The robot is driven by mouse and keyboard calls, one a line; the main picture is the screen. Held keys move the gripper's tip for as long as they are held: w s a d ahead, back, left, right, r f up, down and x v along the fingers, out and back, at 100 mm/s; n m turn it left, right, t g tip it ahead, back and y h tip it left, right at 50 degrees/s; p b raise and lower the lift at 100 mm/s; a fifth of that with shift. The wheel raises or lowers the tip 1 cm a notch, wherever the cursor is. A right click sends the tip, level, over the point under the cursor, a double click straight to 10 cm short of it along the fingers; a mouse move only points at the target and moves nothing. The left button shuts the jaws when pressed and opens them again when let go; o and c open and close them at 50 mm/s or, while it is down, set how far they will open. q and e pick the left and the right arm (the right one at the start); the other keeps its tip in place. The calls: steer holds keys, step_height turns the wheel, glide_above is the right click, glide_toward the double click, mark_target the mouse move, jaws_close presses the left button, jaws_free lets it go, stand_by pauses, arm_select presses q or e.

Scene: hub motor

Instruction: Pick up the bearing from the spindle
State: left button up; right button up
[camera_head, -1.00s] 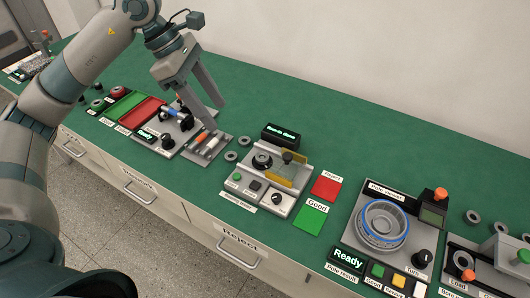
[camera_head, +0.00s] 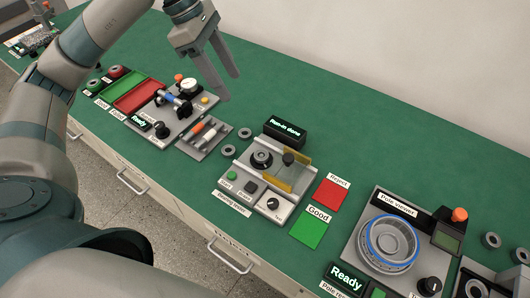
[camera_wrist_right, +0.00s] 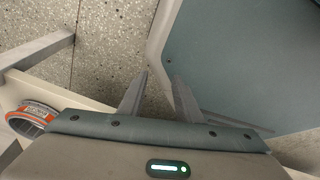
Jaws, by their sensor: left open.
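The bearing tester (camera_head: 240,186) stands mid-table in the head view. Its spindle carries a dark ring-shaped bearing (camera_head: 261,159), left of the yellow-sided guard (camera_head: 289,172). The tester's display (camera_head: 285,132) reads "Run-in done". My left gripper (camera_head: 228,85) is open and empty, above the table, behind and left of the spindle, fingers pointing down. It is apart from the bearing. My right gripper (camera_wrist_right: 159,76) shows in the right wrist view, its fingers apart with nothing between them, over the floor and grey surfaces.
Two loose rings (camera_head: 237,141) lie left of the tester. The green Good pad (camera_head: 310,227) and red Reject pad (camera_head: 331,193) lie at its right. The pole result station (camera_head: 391,243) is further right. A tray with pins (camera_head: 205,137) is at left. An orange-banded ring (camera_wrist_right: 31,117) shows in the wrist view.

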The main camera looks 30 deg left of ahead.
steer(key=w+a+r+t+b, duration=0.1)
steer(key=w+a+b, duration=0.1)
steer(key=w, duration=0.3)
steer(key=w+a+t+b, duration=0.2)
steer(key=w+b, duration=0.1)
steer(key=w, duration=0.3)
steer(key=w+a+r+t+y+b, duration=0.1)
steer(key=w+a+b, duration=0.1)
steer(key=w, duration=0.4)
steer(key=shift+w+a+r, duration=0.1)
steer(key=shift+a+r, duration=0.05)
steer(key=shift+r, duration=0.15)
arm_select(q)
step_height(320, 180, down, 8)
steer(key=shift+r, duration=0.15)
arm_select(e)
steer(key=shift+t, duration=0.3)
